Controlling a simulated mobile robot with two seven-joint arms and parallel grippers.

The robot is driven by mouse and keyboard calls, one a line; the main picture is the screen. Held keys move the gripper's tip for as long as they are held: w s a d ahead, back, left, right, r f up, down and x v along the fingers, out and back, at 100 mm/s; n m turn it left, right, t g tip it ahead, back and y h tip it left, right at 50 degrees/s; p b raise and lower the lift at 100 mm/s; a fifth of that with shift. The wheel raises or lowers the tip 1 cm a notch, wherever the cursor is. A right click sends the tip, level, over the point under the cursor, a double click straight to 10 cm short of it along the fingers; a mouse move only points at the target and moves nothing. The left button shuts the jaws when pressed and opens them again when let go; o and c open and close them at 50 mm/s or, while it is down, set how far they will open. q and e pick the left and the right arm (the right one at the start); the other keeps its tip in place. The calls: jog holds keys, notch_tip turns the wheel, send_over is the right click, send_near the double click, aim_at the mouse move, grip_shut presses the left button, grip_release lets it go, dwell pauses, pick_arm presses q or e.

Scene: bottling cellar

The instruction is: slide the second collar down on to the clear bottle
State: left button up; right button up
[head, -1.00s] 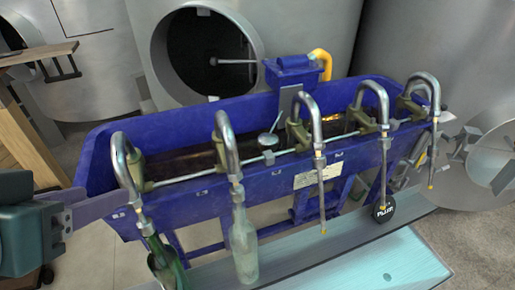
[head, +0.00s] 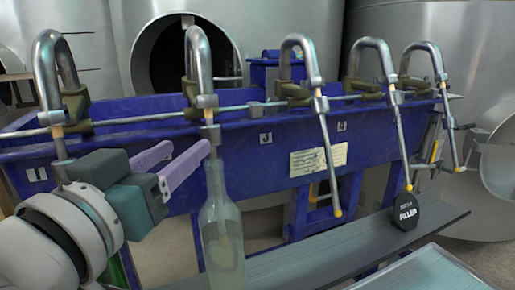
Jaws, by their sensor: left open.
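The clear bottle (head: 222,240) stands upright under the second spout (head: 199,60) from the left, its base near the picture's lower edge. The spout's tube comes down to the bottle's mouth. The fingers hold nothing; whether one touches the tube I cannot tell. My right gripper is not in view.
A blue trough (head: 265,165) carries several bent spouts. A green bottle (head: 122,268) is mostly hidden behind my left arm. Steel tanks (head: 285,20) stand behind.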

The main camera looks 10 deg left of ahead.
aim_at(205, 131)
pick_arm(q)
jog(key=w, duration=0.6)
jog(key=w+b, duration=0.1)
jog(key=w, duration=0.2)
jog(key=shift+w+d+r, duration=0.1)
jog(key=shift+w+d, duration=0.15)
jog(key=shift+d, duration=0.1)
jog(key=shift+c, duration=0.4)
jog(key=c, duration=0.4)
jog(key=shift+s+d+f+b, duration=0.1)
jog(key=shift+s+f+b, duration=0.1)
jog(key=shift+f+b, duration=0.8)
jog(key=shift+f+p, duration=0.1)
jog(key=shift+p, duration=0.2)
jog(key=o, duration=0.5)
jog(key=shift+s, duration=0.1)
